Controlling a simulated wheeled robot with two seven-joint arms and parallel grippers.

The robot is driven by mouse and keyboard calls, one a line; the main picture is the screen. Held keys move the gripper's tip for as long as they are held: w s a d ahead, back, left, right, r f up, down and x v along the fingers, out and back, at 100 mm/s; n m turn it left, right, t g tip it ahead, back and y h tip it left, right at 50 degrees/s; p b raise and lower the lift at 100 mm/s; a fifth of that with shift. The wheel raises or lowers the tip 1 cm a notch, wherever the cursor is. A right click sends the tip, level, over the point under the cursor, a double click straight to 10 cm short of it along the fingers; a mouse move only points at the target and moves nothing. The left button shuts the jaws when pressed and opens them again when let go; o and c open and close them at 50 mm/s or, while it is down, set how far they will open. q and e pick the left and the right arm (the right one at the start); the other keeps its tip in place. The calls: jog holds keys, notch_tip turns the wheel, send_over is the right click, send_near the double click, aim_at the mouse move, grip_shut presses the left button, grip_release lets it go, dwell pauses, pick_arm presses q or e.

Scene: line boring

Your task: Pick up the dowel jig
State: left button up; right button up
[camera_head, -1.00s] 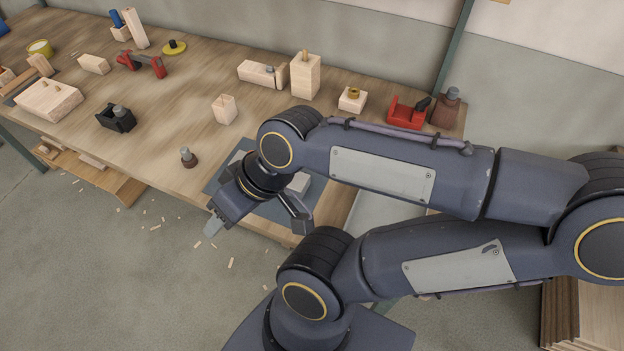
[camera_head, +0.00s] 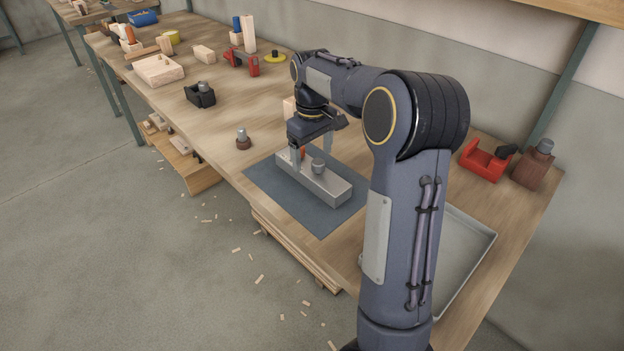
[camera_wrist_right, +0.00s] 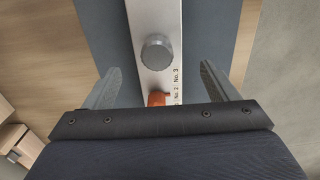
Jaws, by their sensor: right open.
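The dowel jig, a long grey metal block (camera_head: 326,189) with a round knob (camera_head: 318,165) on top, lies on a dark blue-grey mat (camera_head: 265,184) near the bench's front edge. My right gripper (camera_head: 311,161) is over its far end, pointing down, open. In the right wrist view the jig (camera_wrist_right: 153,18) runs between the two spread fingers (camera_wrist_right: 160,69), with a gap on each side. The knob, an orange part (camera_wrist_right: 159,99) and number markings show there. The gripper body hides the jig's near part in that view. My left gripper is not in view.
A grey tray (camera_head: 470,240) lies right, partly behind my arm. A red tool (camera_head: 484,160) and a brown bottle-like item (camera_head: 534,163) stand at the back right. Wood blocks fill the far left.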

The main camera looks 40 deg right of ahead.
aim_at(312, 169)
jog(key=f, duration=0.6)
jog(key=shift+w+d+f, duration=0.1)
jog(key=shift+w, duration=0.15)
jog(key=shift+c, duration=0.4)
jog(key=c, duration=1.4)
jog(key=shift+c, duration=1.3)
jog(key=shift+r, duration=0.2)
